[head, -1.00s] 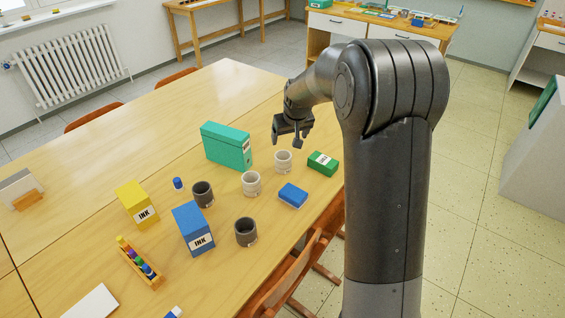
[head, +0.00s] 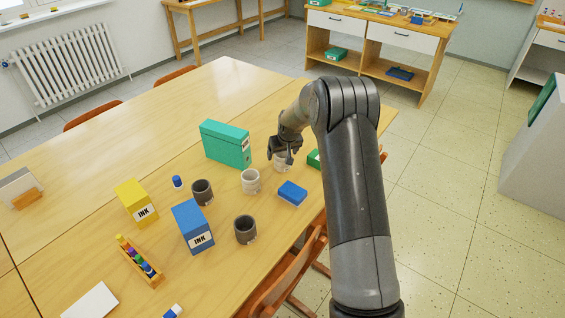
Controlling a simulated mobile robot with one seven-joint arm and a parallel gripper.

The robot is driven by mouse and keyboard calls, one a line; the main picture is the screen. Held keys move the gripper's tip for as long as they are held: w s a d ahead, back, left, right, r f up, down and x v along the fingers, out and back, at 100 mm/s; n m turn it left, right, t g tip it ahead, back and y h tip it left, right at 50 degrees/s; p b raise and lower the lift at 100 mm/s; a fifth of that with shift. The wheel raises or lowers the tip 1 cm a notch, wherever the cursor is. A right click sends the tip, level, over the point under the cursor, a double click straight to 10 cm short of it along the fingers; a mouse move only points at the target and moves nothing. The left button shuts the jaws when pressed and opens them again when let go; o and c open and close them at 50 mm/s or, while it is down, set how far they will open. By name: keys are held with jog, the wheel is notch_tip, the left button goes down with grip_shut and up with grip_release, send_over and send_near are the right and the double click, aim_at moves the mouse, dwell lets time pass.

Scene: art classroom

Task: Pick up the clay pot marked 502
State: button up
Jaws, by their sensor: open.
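Two light grey clay pots and two dark ones stand on the wooden table. One light pot (head: 283,164) is at the far right of the group, partly hidden by my gripper (head: 280,151). My gripper is open and points down at this pot; whether its fingers touch the pot I cannot tell. The other light pot (head: 250,181) stands to the left and nearer. One dark pot (head: 203,192) is further left, and the other dark pot (head: 245,230) is nearest. The number 502 cannot be read on any pot.
A teal box (head: 226,145) stands behind the pots. A blue ink box (head: 193,227), a yellow ink box (head: 136,204) and a small blue block (head: 292,193) are close by. A green box (head: 313,158) is partly hidden by my arm. The table (head: 150,110) is clear at the far left.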

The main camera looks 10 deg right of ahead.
aim_at(282, 157)
jog(key=shift+w+d+x, duration=0.1)
jog(key=shift+w+x, duration=0.05)
jog(key=shift+x, duration=1.1)
jog(key=shift+w+d+x, duration=0.1)
jog(key=shift+w+x, duration=0.05)
jog(key=shift+x, duration=1.15)
jog(key=shift+r, duration=0.1)
jog(key=shift+c, duration=0.4)
jog(key=c, duration=1)
